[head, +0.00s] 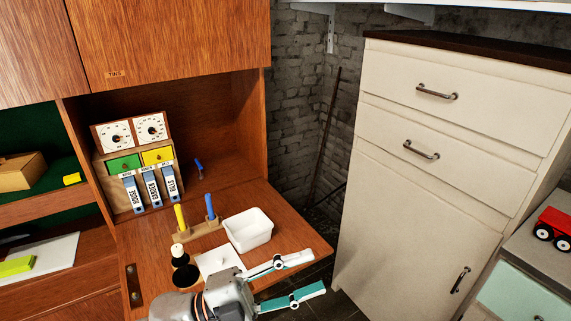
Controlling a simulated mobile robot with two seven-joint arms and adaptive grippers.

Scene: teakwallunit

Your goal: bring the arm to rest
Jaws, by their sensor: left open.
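My left gripper (302,279) shows at the bottom centre of the head view. Its two fingers, white and teal, are spread apart and point right, with nothing between them. It is in front of the right part of the fold-down wooden desk flap (300,244) and covers part of its front edge. My left wrist rises from the bottom edge of the picture. My right gripper is not in view.
On the flap are a white tub (248,230), a holder (199,231) with yellow and blue-handled tools, a white square (219,260) and a dark round pot (186,275). Binders (152,189) stand behind. A cream cabinet (430,150) stands right.

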